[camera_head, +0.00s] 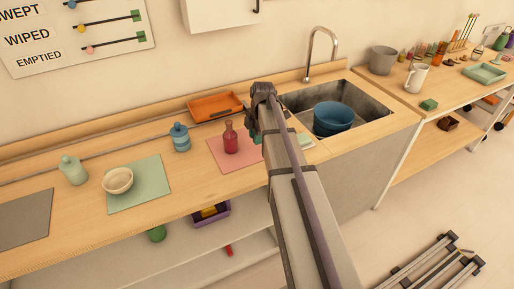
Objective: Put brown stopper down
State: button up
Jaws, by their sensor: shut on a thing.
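My arm reaches up from the bottom of the view to the counter. My gripper (254,122) hangs at its far end, just right of a dark red bottle (231,140), and is partly hidden by the arm. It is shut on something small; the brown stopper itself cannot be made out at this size. The red bottle stands upright on a pink mat (220,157), apart from the gripper as far as I can tell.
A blue jar (180,138), an orange tray (214,107) and a pale bowl (117,180) on a green mat (150,189) stand to the left. A sink (362,117) with a blue basin (333,116) lies to the right. Bare counter shows between the mats.

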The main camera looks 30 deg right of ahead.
notch_tip(320, 180, down, 3)
jog(key=shift+f+b, duration=0.1)
jog(key=shift+b, duration=0.65)
jog(key=shift+r, duration=0.3)
jog(key=shift+f, duration=0.15)
jog(key=o, duration=0.9)
